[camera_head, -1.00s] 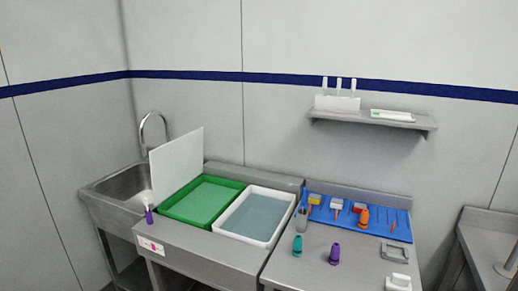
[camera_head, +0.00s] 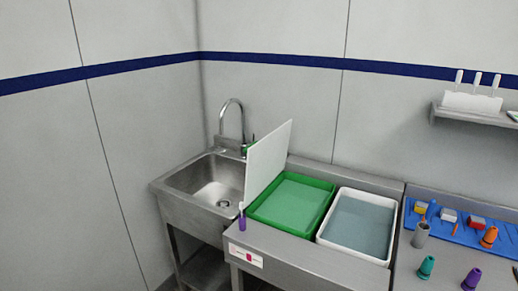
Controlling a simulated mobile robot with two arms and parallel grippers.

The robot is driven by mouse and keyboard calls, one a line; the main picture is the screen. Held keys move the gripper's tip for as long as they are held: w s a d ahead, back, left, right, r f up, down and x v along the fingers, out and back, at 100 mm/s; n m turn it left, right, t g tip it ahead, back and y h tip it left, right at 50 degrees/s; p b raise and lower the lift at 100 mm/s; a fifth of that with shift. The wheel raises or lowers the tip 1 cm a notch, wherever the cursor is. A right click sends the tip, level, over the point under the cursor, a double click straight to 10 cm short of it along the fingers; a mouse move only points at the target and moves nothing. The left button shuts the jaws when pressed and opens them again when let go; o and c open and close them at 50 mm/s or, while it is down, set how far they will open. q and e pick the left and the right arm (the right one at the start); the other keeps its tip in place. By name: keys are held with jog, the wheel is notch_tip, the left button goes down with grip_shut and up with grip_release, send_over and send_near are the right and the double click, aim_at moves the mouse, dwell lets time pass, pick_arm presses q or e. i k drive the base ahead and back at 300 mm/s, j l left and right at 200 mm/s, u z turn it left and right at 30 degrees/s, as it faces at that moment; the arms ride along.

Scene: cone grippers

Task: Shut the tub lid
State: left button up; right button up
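A green tub (camera_head: 318,199) with green contents stands on the steel counter in the head view. A white panel that looks like its lid (camera_head: 267,160) stands upright along the tub's left side, open. A white tub (camera_head: 378,259) with grey-blue liquid stands just to the right of the green one. I cannot tell for sure which tub the lid belongs to, but it stands at the green one. Neither of my grippers is in view.
A steel sink (camera_head: 214,194) with a tall tap (camera_head: 232,107) lies left of the lid. A purple-handled brush (camera_head: 242,222) stands at the counter's front left. Teal (camera_head: 427,267) and purple (camera_head: 471,279) cone-shaped items stand at the right, near a blue mat (camera_head: 466,232). A wall shelf (camera_head: 470,115) is at upper right.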

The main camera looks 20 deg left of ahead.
aim_at(267, 158)
jog(key=j+z, duration=0.15)
jog(key=j, duration=0.7)
jog(key=j+z, duration=0.15)
jog(key=j, duration=0.65)
jog(key=j+z, duration=0.15)
jog(key=j, duration=0.7)
jog(key=k+j+z, duration=0.15)
jog(key=j, duration=0.65)
jog(key=i+z, duration=0.1)
jog(key=i+j, duration=0.05)
jog(key=i, duration=0.05)
